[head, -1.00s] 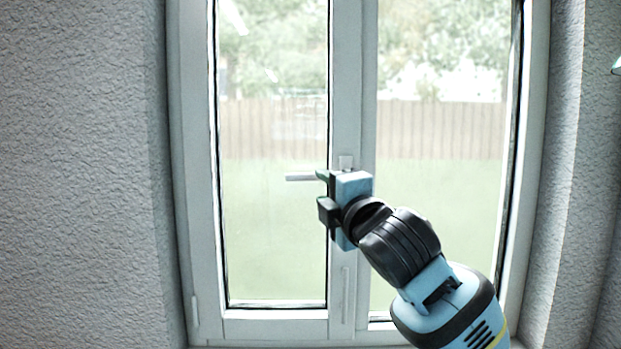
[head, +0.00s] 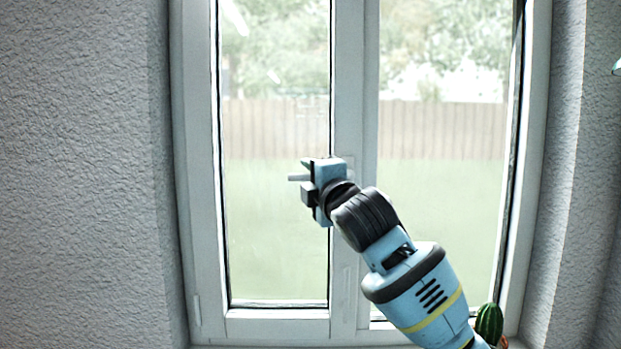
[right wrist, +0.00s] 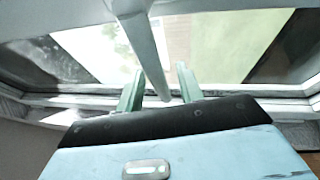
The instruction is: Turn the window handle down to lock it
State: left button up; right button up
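The window handle (head: 294,178) is light grey and horizontal, its free end pointing left from the middle frame post. My right gripper (head: 307,180) hides most of it. In the right wrist view the handle bar (right wrist: 148,55) runs down between the two green fingers of my right gripper (right wrist: 160,88), with a gap visible on both sides. The right gripper is open, one finger above and one below the handle. My left gripper is not in view.
The white window frame (head: 195,200) holds two glass panes, both closed. Textured grey walls (head: 80,180) stand at both sides. A green cactus (head: 488,323) stands at the lower right beside my right arm.

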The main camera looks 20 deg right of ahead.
grip_shut()
jog(key=shift+w, duration=0.1)
dwell(0.4)
